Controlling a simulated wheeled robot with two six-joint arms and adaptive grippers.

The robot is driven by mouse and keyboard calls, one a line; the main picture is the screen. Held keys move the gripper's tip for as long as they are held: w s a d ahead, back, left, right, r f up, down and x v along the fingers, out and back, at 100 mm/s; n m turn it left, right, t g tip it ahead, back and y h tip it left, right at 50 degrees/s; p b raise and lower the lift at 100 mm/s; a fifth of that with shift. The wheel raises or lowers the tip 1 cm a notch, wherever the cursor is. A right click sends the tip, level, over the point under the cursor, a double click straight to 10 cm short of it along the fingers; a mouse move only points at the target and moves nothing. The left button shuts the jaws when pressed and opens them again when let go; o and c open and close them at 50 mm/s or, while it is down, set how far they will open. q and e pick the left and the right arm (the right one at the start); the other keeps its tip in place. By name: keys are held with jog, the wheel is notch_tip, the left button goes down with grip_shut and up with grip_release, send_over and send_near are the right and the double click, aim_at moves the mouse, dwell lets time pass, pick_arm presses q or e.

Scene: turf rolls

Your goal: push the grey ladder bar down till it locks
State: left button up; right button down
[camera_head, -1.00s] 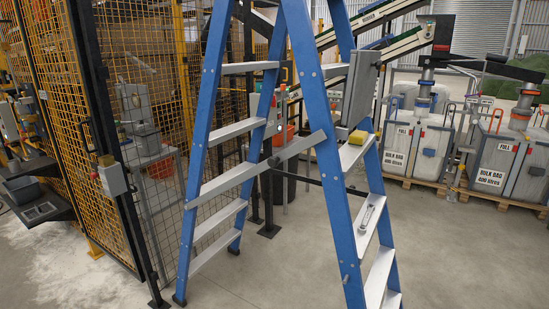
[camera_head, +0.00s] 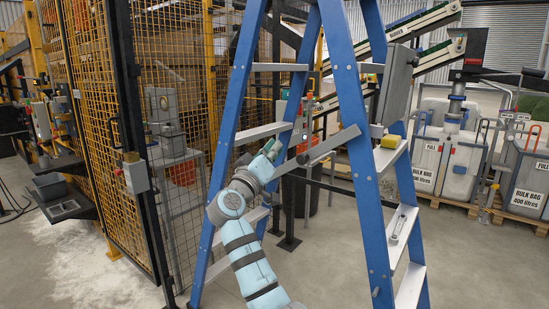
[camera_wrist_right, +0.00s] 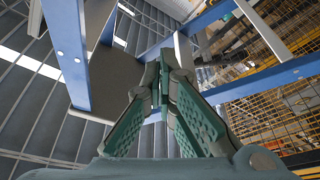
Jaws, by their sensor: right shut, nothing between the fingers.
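The blue stepladder (camera_head: 352,101) stands open in the middle of the head view. The grey ladder bar (camera_head: 333,144) runs between its two sides, slanting up to the right, with a dark joint near its left part. My right gripper (camera_head: 272,148) is shut and empty, close to the left part of the bar. The arm covers part of the ladder there, and I cannot tell whether the fingers touch the bar. In the right wrist view the green-padded fingers (camera_wrist_right: 160,88) come together at the tips, with a blue ladder rail (camera_wrist_right: 68,50) to the left. My left gripper is out of view.
A yellow sponge-like block (camera_head: 391,141) lies on a right-hand ladder step. A yellow mesh fence (camera_head: 85,110) stands close on the left. White bulk containers (camera_head: 447,157) stand on pallets at the right. The floor at the front right is clear.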

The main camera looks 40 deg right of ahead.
jog(key=d+f, duration=0.1)
jog(key=d, duration=0.5)
jog(key=shift+w+d+f, duration=0.2)
jog(key=shift+w+f, duration=0.05)
jog(key=shift+w, duration=0.2)
jog(key=shift+f, duration=0.1)
